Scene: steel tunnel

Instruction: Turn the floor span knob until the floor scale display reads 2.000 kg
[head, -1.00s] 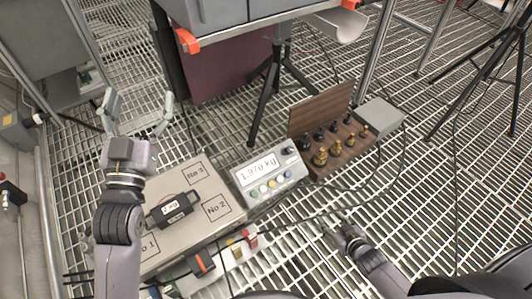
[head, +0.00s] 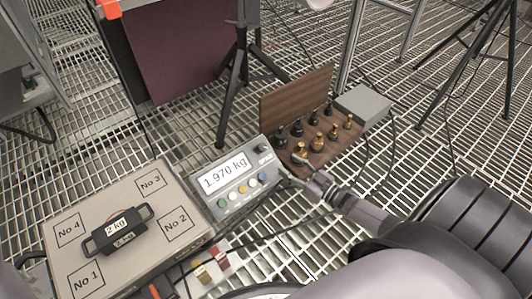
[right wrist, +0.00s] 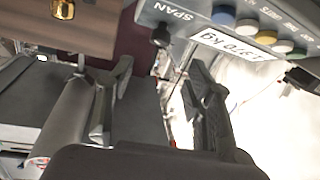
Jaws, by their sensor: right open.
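The floor scale display box (head: 210,202) stands beside the weighing platform and reads 1.970 kg. Its black span knob (head: 262,149) is at the box's upper right corner in the head view. In the right wrist view the knob (right wrist: 161,37) sits beside the word SPAN, with the display (right wrist: 238,43) next to it. My right gripper (head: 298,168) is just right of the box. In the right wrist view its fingers (right wrist: 160,70) are spread, with the knob beyond their tips and apart from them. My left gripper is out of view.
A black 2 kg weight (head: 118,232) lies on the platform (head: 150,260) amid numbered squares. An open wooden case (head: 325,152) of brass and black weights stands right of the display box, close to my right gripper. A grey box (head: 364,106) and tripod legs (head: 236,85) stand behind.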

